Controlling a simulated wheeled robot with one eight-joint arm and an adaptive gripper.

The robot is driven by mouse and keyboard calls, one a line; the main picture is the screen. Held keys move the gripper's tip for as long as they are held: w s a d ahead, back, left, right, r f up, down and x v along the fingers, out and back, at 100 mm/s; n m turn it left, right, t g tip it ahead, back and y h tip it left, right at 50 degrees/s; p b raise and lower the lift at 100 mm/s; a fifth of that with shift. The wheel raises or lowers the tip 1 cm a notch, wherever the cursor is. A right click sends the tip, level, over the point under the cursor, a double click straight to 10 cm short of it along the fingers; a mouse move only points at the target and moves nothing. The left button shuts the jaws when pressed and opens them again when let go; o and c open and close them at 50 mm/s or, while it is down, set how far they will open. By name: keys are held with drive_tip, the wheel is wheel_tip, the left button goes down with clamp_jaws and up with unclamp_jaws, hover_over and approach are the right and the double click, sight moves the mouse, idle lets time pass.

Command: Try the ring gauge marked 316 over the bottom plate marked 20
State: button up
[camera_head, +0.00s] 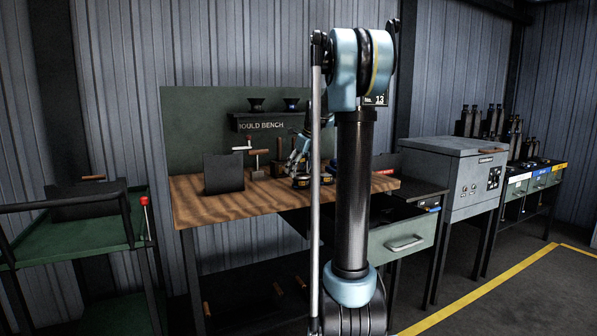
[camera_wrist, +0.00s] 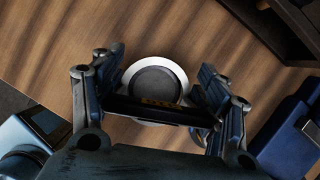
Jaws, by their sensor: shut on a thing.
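My gripper (camera_wrist: 158,98) is shut on a dark band with an orange-yellow mark, which I take as the ring gauge (camera_wrist: 135,105). It spans between the two fingers, seen nearly edge-on in the wrist view, and its number cannot be read. Beyond it on the wood lies a round dark disc with a bright rim, likely the bottom plate (camera_wrist: 174,68). The band covers its near part; no number shows on it. I cannot tell whether band and disc touch. In the head view my gripper is low over the bench, partly hidden by my arm.
The wooden bench (camera_head: 200,207) carries a dark upright board (camera_head: 223,173) at left. Small dark yellow-marked items (camera_head: 301,182) sit near my gripper. A blue object (camera_wrist: 288,142) stands at the lower right in the wrist view. An open drawer (camera_head: 402,243) juts out at right.

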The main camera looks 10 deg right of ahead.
drive_tip(key=shift+f, duration=0.45)
idle(0.8)
drive_tip(key=shift+r, duration=0.1)
drive_tip(key=shift+r, duration=2.4)
